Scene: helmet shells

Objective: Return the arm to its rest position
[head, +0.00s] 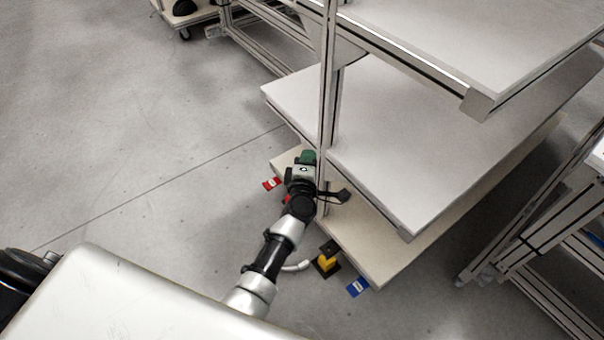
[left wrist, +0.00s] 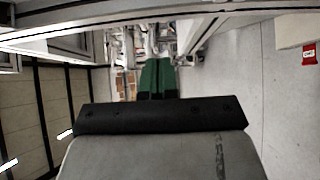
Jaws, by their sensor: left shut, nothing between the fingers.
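My left arm (head: 266,262) reaches up from the bottom of the head view, stretched out to the rack. My left gripper (head: 308,157) is beside the rack's upright post (head: 328,90), over the near left part of the rack's lowest board (head: 372,262). Its green fingers are together and empty. In the left wrist view the green fingers (left wrist: 157,78) lie side by side with nothing between them. I cannot tell whether the gripper touches the post. My right gripper is in neither view.
The rack's middle shelf (head: 420,140) and top shelf (head: 500,40) are bare where seen. Another metal frame (head: 540,240) stands at right. A red tag (head: 271,184), blue tag (head: 357,287) and yellow-black block (head: 327,260) are near the lowest board. Open floor (head: 130,130) lies left.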

